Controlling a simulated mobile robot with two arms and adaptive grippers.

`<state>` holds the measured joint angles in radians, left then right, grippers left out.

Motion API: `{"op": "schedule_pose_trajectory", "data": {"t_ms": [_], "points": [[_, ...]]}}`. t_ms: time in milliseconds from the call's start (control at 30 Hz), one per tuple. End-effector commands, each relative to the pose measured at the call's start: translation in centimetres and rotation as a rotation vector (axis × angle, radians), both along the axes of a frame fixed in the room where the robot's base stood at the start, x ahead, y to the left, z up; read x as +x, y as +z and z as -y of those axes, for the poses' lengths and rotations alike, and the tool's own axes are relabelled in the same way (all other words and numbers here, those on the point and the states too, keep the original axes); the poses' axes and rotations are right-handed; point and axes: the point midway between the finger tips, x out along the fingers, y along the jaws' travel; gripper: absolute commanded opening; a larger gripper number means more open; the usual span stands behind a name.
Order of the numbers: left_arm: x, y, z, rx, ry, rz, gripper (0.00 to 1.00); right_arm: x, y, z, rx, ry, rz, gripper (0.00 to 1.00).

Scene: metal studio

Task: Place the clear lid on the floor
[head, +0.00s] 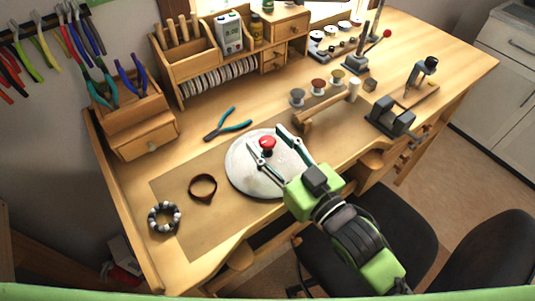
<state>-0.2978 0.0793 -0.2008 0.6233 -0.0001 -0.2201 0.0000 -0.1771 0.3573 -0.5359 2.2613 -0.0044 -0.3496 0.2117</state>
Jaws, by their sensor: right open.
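A round, pale grey, see-through-looking lid (243,172) with a red knob (267,142) lies on the wooden workbench near its front edge. My right gripper (266,139) reaches in from the lower right over the lid. Its two fingers are spread, with the tips on either side of the knob. I cannot tell whether they touch it. The gripper covers part of the lid's right side. The tan floor (432,189) shows to the right of the bench. My left gripper is not in view.
Pliers (228,125) lie behind the lid. A brown ring (203,187) and a beaded bracelet (165,217) lie to its left. Small spools (318,86) and a clamp stand (390,118) are to the right. Dark chairs (388,222) stand in front of the bench.

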Motion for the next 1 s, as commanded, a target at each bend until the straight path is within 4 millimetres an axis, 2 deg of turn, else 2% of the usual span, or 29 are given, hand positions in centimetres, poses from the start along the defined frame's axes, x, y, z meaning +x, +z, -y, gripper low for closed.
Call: {"op": "schedule_pose_trajectory", "data": {"t_ms": [100, 333, 367, 500, 533, 867, 1000], "points": [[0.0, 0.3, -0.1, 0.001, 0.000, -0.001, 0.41, 0.8, 0.0, -0.6, 0.000, 0.000, 0.000, 0.44], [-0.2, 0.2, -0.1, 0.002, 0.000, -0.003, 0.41, 0.9, -0.1, -0.7, 0.000, 0.001, 0.000, 0.44], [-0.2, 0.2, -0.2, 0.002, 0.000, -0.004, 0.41, 0.9, -0.1, -0.7, 0.000, 0.001, 0.000, 0.39], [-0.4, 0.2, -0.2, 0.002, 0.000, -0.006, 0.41, 0.9, -0.1, -0.7, 0.000, 0.001, 0.000, 0.02], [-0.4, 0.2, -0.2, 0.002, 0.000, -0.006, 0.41, 0.9, -0.1, -0.7, 0.000, 0.001, 0.000, 0.00], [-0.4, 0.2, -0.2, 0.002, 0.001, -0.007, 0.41, 0.9, 0.1, -0.7, 0.000, 0.001, 0.002, 0.00], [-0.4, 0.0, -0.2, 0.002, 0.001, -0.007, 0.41, 0.9, 0.9, -0.7, 0.001, 0.001, 0.004, 0.00]]}}
